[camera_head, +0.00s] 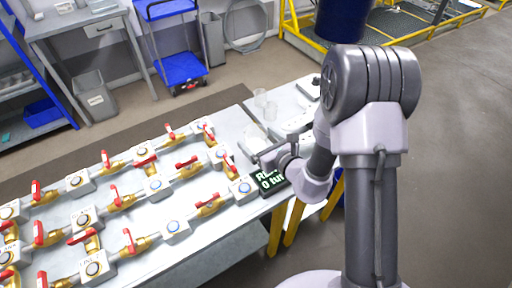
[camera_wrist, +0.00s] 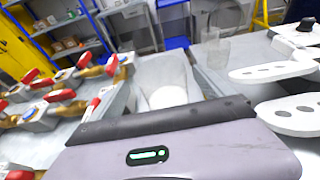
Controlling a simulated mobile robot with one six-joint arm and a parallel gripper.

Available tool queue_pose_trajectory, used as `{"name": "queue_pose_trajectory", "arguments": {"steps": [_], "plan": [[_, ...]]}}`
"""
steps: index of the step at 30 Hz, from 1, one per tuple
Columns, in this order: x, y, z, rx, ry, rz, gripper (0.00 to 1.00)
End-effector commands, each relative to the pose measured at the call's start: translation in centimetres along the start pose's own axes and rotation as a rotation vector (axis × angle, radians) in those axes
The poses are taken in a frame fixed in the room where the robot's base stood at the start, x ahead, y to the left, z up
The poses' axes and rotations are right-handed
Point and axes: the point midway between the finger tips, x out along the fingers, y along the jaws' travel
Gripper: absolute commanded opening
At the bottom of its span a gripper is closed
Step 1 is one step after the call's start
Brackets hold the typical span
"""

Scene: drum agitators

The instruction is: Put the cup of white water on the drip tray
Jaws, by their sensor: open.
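A clear cup with white contents (camera_wrist: 168,96) stands just beyond my gripper in the wrist view. It also shows as a pale translucent shape (camera_head: 254,133) in the head view, beside my gripper. My gripper (camera_head: 262,158) is open and empty above the bench edge, close to the cup but not holding it. A dark bar of the gripper crosses the lower wrist view and hides the cup's near lower side. A clear, empty-looking cup (camera_wrist: 212,48) stands farther back. I cannot pick out the drip tray with certainty.
Brass valves with red handles (camera_head: 130,240) crowd the bench to the left. A black display (camera_head: 271,181) sits below my gripper. White pieces with holes (camera_wrist: 268,71) lie to the right of the cup. A blue cart (camera_head: 180,72) stands on the floor behind.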

Motion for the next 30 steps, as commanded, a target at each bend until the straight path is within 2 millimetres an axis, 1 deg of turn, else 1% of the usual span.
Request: {"name": "queue_pose_trajectory", "arguments": {"steps": [2,6,9,16,20,21,23,24,26,27,28,29,30], "plan": [[1.1,-0.1,0.1,-0.001,-0.002,0.000,0.91],[4.0,-0.3,0.3,-0.003,-0.001,0.002,0.91],[5.2,-0.3,0.3,-0.001,0.000,0.001,0.91],[5.4,-0.3,0.5,0.000,0.000,0.000,0.91],[5.4,-0.3,0.4,0.000,0.000,0.000,0.66],[5.4,-0.3,0.4,0.000,0.000,0.000,0.58],[5.4,-0.3,0.4,0.000,0.000,0.000,0.46],[5.4,-0.3,0.4,0.000,0.000,0.000,0.38],[5.4,-0.3,0.4,0.000,0.000,0.000,0.26],[5.4,-0.3,0.4,0.000,0.000,0.000,0.18],[5.4,-0.4,0.5,0.000,-0.001,0.000,0.17],[5.4,-0.4,0.5,0.000,-0.001,0.000,0.09],[5.4,-0.3,0.5,0.000,-0.001,0.000,0.09]]}}
